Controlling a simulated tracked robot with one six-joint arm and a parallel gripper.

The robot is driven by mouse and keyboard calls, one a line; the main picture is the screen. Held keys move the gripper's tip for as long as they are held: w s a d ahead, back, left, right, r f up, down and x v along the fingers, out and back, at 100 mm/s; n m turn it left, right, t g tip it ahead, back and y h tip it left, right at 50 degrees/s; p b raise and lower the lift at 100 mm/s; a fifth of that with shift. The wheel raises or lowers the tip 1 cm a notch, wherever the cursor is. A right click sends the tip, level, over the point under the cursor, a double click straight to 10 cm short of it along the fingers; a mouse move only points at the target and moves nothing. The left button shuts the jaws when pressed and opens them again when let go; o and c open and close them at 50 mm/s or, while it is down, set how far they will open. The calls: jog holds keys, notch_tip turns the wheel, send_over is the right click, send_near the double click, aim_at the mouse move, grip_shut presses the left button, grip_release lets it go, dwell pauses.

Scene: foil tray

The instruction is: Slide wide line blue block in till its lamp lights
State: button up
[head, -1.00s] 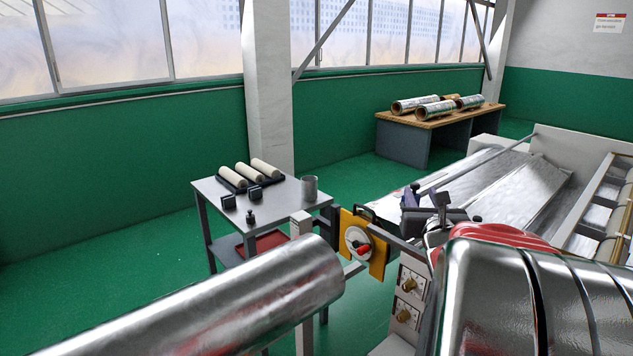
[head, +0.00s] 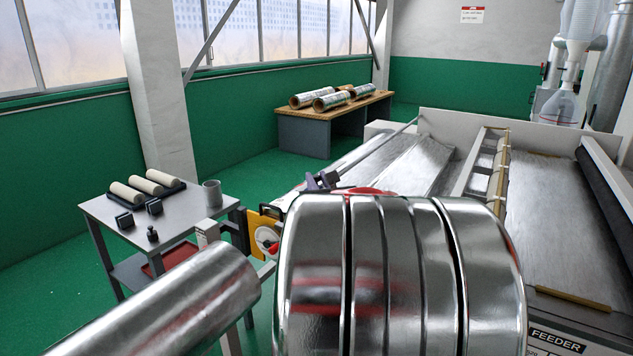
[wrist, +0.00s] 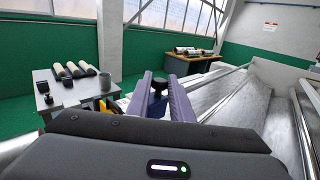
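My gripper (wrist: 163,92) shows in the wrist view with its two purple fingers around a dark knob. A small patch of the blue block (wrist: 157,106) shows under the knob, between the fingers, and the fingers appear closed on it. In the head view my gripper (head: 324,181) is small and mostly hidden behind a shiny ribbed metal shape. A yellow plate (head: 256,226) with a red knob sits just left of and below it. The slot for the block and its lamp cannot be made out.
A small grey table (head: 190,225) at left holds cream rollers (head: 145,185), dark blocks (head: 125,221) and a grey cup (head: 212,194). A wooden-topped bench (head: 372,101) with foil rolls stands behind. The foil machine (head: 560,210) fills the right. Green floor is open at left.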

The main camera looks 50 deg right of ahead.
grip_shut()
jog(key=d, duration=0.3)
jog(key=shift+w, duration=0.1)
dwell(0.4)
jog(key=o, duration=0.6)
grip_release()
